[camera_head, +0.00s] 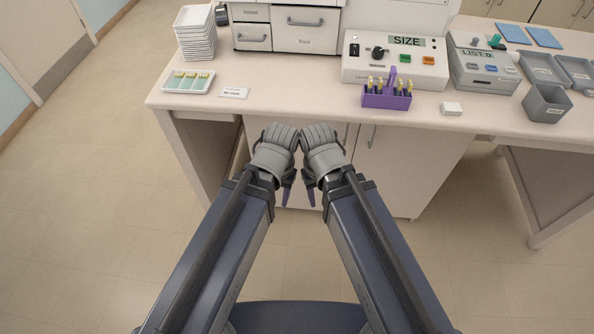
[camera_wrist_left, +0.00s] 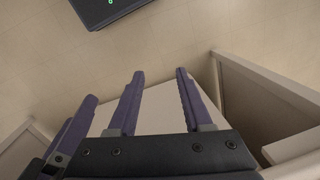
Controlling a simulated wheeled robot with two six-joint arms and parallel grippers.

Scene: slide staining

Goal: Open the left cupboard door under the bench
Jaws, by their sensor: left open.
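The left cupboard door (camera_head: 256,134) is a pale panel under the bench, mostly hidden behind my grippers in the head view. It looks shut. The right door (camera_head: 415,165) beside it has an upright bar handle (camera_head: 372,137). My left gripper (camera_head: 287,193) points down in front of the doors, empty. In the left wrist view its two purple fingers (camera_wrist_left: 160,75) are spread, with a pale panel (camera_wrist_left: 165,108) beyond them. My right gripper (camera_head: 311,194) hangs close beside it. Its fingers overlap in view, so its opening is unclear.
The bench top (camera_head: 300,105) overhangs the cupboard. A purple rack (camera_head: 386,99) of small vials stands near its front edge, with a slide tray (camera_head: 188,82) at left. An open space lies left of the cupboard. The floor (camera_head: 90,200) in front is clear.

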